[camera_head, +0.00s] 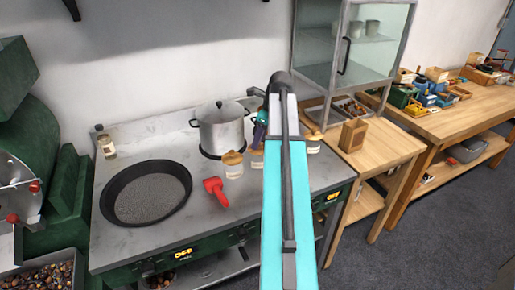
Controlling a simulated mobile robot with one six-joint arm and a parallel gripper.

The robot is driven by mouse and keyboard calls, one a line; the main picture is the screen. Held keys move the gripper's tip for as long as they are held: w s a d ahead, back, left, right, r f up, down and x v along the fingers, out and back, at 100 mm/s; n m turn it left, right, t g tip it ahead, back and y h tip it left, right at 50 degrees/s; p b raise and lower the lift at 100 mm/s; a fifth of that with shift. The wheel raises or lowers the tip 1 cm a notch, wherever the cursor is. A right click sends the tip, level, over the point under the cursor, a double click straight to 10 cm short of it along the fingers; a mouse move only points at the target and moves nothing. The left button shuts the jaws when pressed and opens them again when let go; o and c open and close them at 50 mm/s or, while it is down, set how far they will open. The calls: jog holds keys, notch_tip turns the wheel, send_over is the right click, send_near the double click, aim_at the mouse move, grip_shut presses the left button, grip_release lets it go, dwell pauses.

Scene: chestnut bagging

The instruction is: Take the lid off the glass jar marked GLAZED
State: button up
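Several small glass jars with pale labels stand on the grey steel stove top, and I cannot read which one is marked GLAZED. One jar (233,171) with a tan lid stands left of my arm. A second jar (257,163) is close behind it, partly covered by my arm. A third jar (313,147) with a tan lid stands just right of my arm. Another jar (108,149) is at the far left back. My gripper (259,138) seems to be at the second jar, mostly hidden by my arm; its fingers are too small to make out.
A steel pot (221,133) with a lid stands behind the jars. A red-handled tool (215,191) and a wide black perforated pan (147,193) lie to the left. A wooden side table (382,149) with a glass cabinet (355,45) is at right.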

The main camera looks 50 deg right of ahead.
dwell(0.4)
grip_shut()
jog(key=shift+r, duration=0.15)
jog(key=shift+r+b, duration=0.55)
jog(key=shift+r, duration=0.85)
jog(key=shift+s+r, duration=0.1)
jog(key=shift+r, duration=0.1)
jog(key=s+d+r+b, duration=0.1)
jog(key=s+b, duration=0.2)
jog(key=s, duration=1.2)
jog(key=shift+s+d+r, duration=0.15)
jog(key=shift+s+r, duration=0.1)
jog(key=shift+s, duration=0.1)
